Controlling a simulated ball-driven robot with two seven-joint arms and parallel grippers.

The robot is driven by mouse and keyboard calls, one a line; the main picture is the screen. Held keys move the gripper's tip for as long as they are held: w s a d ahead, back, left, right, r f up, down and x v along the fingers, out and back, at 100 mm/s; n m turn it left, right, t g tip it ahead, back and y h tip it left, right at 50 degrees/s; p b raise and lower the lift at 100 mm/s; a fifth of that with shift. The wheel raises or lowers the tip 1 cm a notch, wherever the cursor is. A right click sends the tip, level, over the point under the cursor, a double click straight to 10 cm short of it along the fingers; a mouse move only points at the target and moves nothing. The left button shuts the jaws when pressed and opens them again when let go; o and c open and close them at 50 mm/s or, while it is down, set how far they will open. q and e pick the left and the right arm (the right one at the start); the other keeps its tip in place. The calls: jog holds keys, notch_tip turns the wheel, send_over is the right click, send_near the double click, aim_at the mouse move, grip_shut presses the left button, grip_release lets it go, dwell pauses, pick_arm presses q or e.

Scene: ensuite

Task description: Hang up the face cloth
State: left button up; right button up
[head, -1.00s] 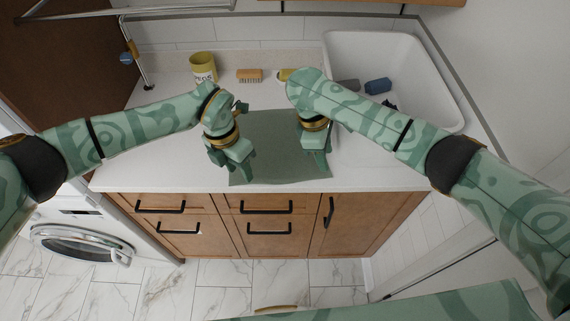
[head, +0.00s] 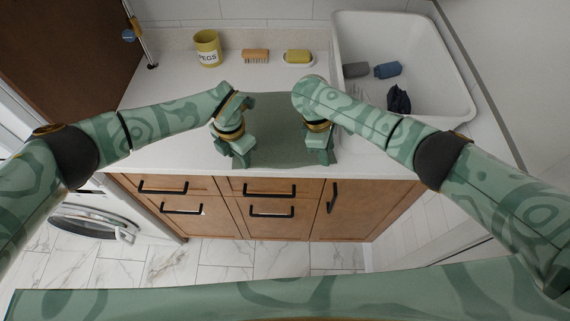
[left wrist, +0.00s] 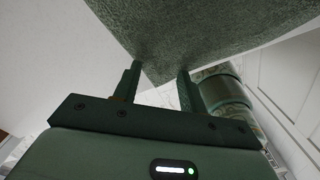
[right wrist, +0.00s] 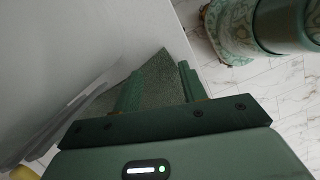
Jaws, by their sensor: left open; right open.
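The face cloth (head: 275,131) is a dark grey-green rectangle lying flat on the white counter, its front edge close to the counter's front edge. My left gripper (head: 243,160) is open at the cloth's front left corner; in the left wrist view the cloth (left wrist: 205,32) reaches down to the open fingers (left wrist: 160,82). My right gripper (head: 322,158) is open at the front right corner; in the right wrist view the cloth's corner (right wrist: 160,78) shows between the open fingers (right wrist: 157,85). Whether the fingers touch the cloth cannot be told.
Behind the cloth stand a yellow pegs tin (head: 207,48), a wooden brush (head: 255,56) and a yellow sponge (head: 298,57). A white sink (head: 440,105) at right holds several dark cloth items. A metal stand (head: 139,40) rises at the back left. Drawers (head: 270,200) front the counter.

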pick_arm(q)
jog(key=shift+f, duration=0.25)
pick_arm(e)
jog(key=shift+f, duration=0.25)
pick_arm(q)
grip_shut()
pick_arm(e)
jog(key=shift+s, duration=0.1)
grip_shut()
pick_arm(q)
jog(key=shift+a+r, duration=0.1)
jog(key=shift+r, duration=0.05)
pick_arm(e)
jog(key=shift+r, duration=0.15)
